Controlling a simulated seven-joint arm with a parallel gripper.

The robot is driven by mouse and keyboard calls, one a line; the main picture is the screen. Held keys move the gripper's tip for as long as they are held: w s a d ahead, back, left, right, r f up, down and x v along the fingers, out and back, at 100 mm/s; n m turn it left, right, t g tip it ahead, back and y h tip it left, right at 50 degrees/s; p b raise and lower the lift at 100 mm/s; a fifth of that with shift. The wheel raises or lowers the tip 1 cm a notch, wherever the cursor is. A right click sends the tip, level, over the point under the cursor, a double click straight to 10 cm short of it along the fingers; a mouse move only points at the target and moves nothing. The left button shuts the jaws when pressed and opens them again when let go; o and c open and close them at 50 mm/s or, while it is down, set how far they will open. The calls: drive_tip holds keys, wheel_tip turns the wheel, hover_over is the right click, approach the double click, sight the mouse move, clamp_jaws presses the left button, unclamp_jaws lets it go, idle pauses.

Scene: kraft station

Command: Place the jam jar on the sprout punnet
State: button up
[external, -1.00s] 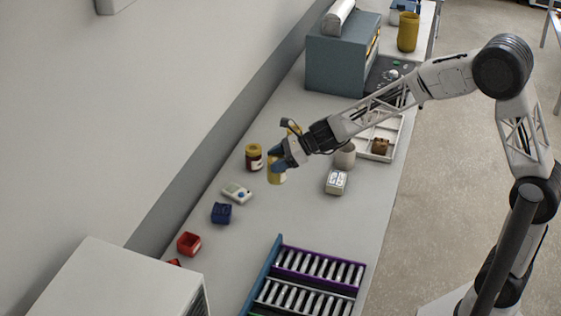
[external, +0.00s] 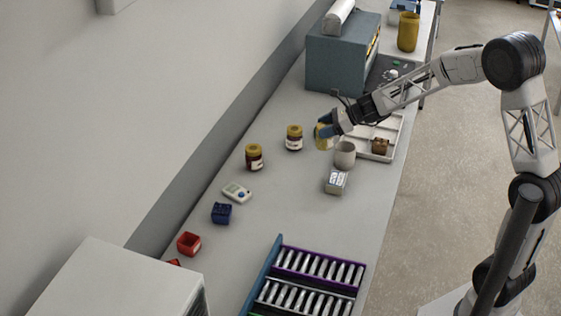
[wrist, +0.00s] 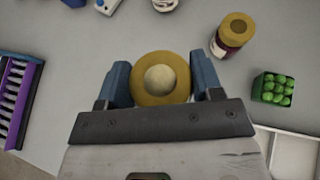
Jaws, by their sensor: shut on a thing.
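My gripper (external: 326,128) is shut on the jam jar (external: 322,141) and holds it above the counter, near the tray. The jar looks pale yellow from outside. In the wrist view, its round yellow top with a pale centre (wrist: 160,80) sits between the two blue fingers of my gripper (wrist: 160,86). The sprout punnet (wrist: 272,88), a small green container of round sprouts, is right of the held jar in the wrist view, apart from it. I cannot make out the punnet in the external view.
Two dark red jars with yellow lids (external: 254,157) (external: 294,138) stand toward the wall. A pale cup (external: 345,154) and a small grey box (external: 336,182) are close to the held jar. A white tray (external: 397,132) holds a brown block.

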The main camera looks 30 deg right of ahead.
drive_tip(key=w+d+m, duration=0.1)
drive_tip(key=d, duration=1.1)
drive_tip(key=shift+w+t+h, duration=0.3)
drive_tip(key=shift+t, duration=0.1)
drive_tip(key=w+a+f, duration=0.1)
drive_tip(key=w+a, duration=0.1)
drive_tip(key=w, duration=1.4)
drive_tip(key=shift+f, duration=0.25)
drive_tip(key=shift+a, duration=0.1)
drive_tip(key=shift+f, duration=1.75)
drive_tip(key=shift+f, duration=0.1)
drive_tip(key=o, duration=1.1)
drive_tip(key=shift+s+f, duration=0.1)
